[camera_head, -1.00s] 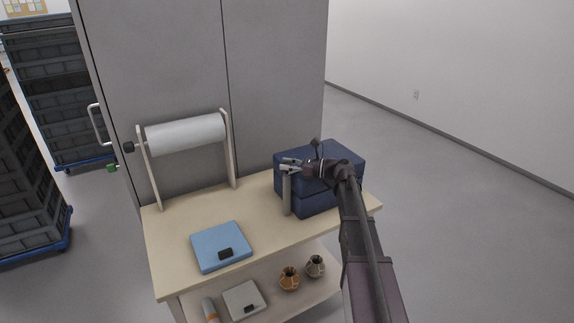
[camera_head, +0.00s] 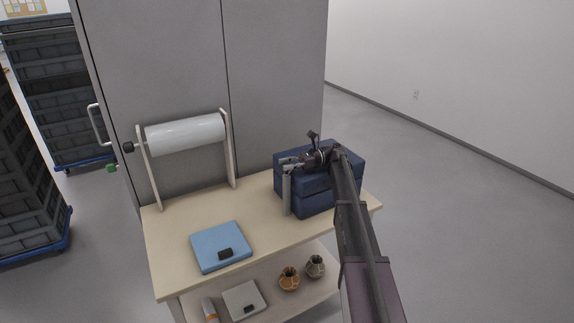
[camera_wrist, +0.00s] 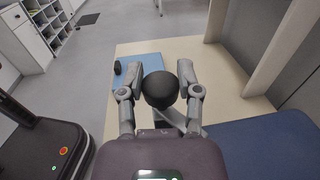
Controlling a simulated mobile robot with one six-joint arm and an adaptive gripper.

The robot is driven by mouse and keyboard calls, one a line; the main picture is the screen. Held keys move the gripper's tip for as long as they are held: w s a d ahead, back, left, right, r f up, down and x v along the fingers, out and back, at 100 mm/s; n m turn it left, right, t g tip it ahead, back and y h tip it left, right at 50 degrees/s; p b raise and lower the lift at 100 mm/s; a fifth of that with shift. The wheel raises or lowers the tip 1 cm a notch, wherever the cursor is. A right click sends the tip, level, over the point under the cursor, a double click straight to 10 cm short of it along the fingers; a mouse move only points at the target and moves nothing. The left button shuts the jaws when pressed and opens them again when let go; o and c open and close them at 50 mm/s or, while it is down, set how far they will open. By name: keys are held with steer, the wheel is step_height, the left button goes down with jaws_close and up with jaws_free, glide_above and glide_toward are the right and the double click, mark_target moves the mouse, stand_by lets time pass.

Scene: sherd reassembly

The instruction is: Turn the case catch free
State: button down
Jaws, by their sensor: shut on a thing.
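The dark blue case (camera_head: 318,198) stands closed on the right end of the wooden table; its blue lid (camera_wrist: 262,150) also shows at lower right in the wrist view. A grey upright bar (camera_head: 287,196) stands at the case's left front side. My gripper (camera_head: 288,163) is at the top of this bar. In the wrist view, my gripper (camera_wrist: 161,72) has a finger on each side of a round black knob (camera_wrist: 160,90) and is shut on it. A grey lever (camera_wrist: 182,122) runs from under the knob toward the case.
A light blue flat box (camera_head: 221,246) lies on the table (camera_head: 178,220). A paper roll (camera_head: 185,134) on a wooden stand is at the back left. Two small jars (camera_head: 289,279) and a white scale (camera_head: 244,297) sit on the lower shelf. Grey cabinet doors (camera_head: 275,80) stand behind.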

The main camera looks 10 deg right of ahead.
stand_by(0.3)
steer(key=shift+c, duration=1.4)
jaws_free()
steer(key=shift+s+m+t, duration=0.15)
steer(key=shift+m+t, duration=0.15)
steer(key=shift+t, duration=0.2)
steer(key=m+t, duration=0.1)
steer(key=t, duration=0.1)
steer(key=shift+m+t, duration=0.3)
steer(key=shift+m+t+h, duration=0.4)
steer(key=shift+m+t, duration=0.85)
steer(key=shift+t, duration=0.6)
steer(key=shift+m+t+h, duration=0.4)
steer(key=shift+m+t, duration=0.85)
steer(key=shift+t, duration=0.6)
